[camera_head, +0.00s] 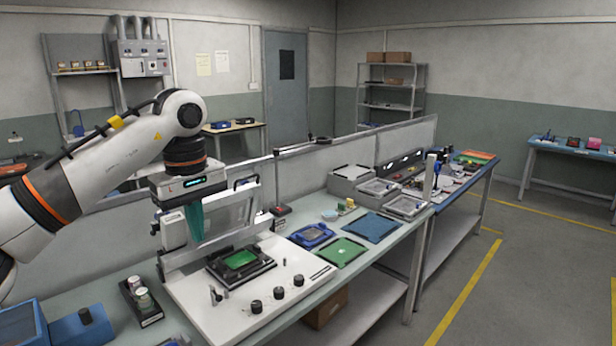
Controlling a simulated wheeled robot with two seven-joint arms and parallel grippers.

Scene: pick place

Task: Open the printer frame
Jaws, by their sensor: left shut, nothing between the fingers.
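The printer is a white base (295,263) on the near bench, with several black knobs on its front. A green board (240,259) lies in a black holder on it. The light grey printer frame (218,249) stands raised at the back of the base, steeply tilted, leaving the board uncovered. My left gripper (196,236) is at the left part of the frame, pointing down, shut and empty. Its teal fingers overlap the frame in the picture; whether they touch it I cannot tell. My right gripper is out of view.
A blue tray (312,235), a green mat (341,251) and a blue mat (372,227) lie right of the printer. A low partition (347,157) runs behind the bench.

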